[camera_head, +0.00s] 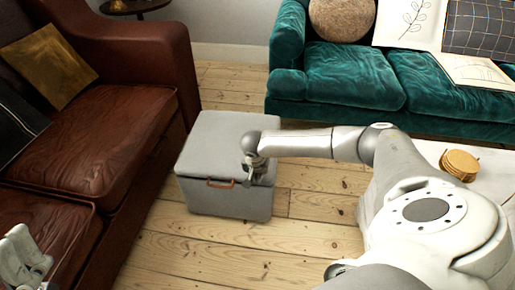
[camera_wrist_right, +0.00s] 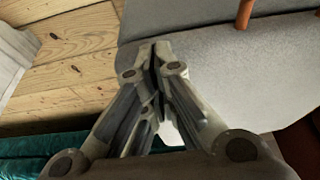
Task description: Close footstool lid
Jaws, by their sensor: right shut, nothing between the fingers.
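The footstool (camera_head: 225,200) is a grey box on the floor in the middle of the head view, with an orange-brown handle (camera_head: 220,183) on its front. Its lid (camera_head: 207,145) looks level and down on the box; whether a thin gap is left I cannot tell. My right gripper (camera_head: 257,178) is at the lid's right front edge, its fingers shut and empty. In the right wrist view the shut fingertips (camera_wrist_right: 158,48) are over or against the footstool's grey surface (camera_wrist_right: 215,60), with the handle (camera_wrist_right: 245,12) at the top. My left gripper (camera_head: 24,262) shows partly at the lower left.
A brown leather sofa (camera_head: 105,135) stands close on the footstool's left. A teal sofa (camera_head: 340,80) is behind, to the right. A pale table (camera_head: 425,152) with round wooden coasters (camera_head: 459,164) is at the right. Bare floorboards (camera_head: 230,240) lie in front of the footstool.

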